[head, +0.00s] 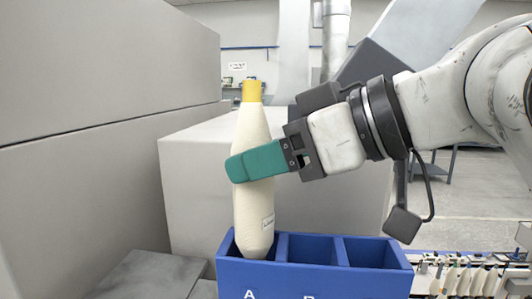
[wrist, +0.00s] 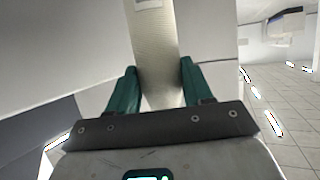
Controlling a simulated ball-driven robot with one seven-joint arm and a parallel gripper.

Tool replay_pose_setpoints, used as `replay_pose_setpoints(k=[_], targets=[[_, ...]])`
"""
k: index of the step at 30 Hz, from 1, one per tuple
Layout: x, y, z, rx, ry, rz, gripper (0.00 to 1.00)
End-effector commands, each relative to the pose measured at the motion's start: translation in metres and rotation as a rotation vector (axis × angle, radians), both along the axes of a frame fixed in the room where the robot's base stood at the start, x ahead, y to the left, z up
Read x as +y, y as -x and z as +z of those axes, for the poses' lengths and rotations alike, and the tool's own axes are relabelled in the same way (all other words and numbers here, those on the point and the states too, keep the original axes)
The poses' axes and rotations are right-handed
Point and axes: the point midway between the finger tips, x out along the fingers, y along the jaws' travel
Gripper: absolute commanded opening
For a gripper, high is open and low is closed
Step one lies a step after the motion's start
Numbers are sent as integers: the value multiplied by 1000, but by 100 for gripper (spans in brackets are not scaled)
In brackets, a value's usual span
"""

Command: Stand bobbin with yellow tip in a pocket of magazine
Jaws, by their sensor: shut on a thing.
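The bobbin with the yellow tip (head: 252,130) is cream-coloured and stands upright, yellow tip at the top, with a small label low on its side. My gripper (head: 256,162) is shut on its middle with green fingers. The bobbin also shows between the fingers in the wrist view (wrist: 158,55). The magazine (head: 312,279) is a blue box with three pockets in a row. The middle and right pockets look empty.
A large grey cabinet (head: 100,90) fills the left side, and a lighter grey box (head: 195,185) stands behind the magazine. At the lower right, several small bobbins stand in a rack (head: 465,280). The space above the middle and right pockets is partly under my arm.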

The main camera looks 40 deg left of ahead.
Motion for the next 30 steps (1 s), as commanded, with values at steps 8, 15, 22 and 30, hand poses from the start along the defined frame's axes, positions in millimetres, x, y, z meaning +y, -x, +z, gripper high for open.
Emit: replay_pose_setpoints(k=[8, 15, 22, 30], targets=[[0, 0, -8, 1, -1, 1, 17], [0, 0, -15, 1, -1, 1, 17], [0, 0, -21, 0, 0, 1, 17], [0, 0, -28, 1, 0, 1, 17]])
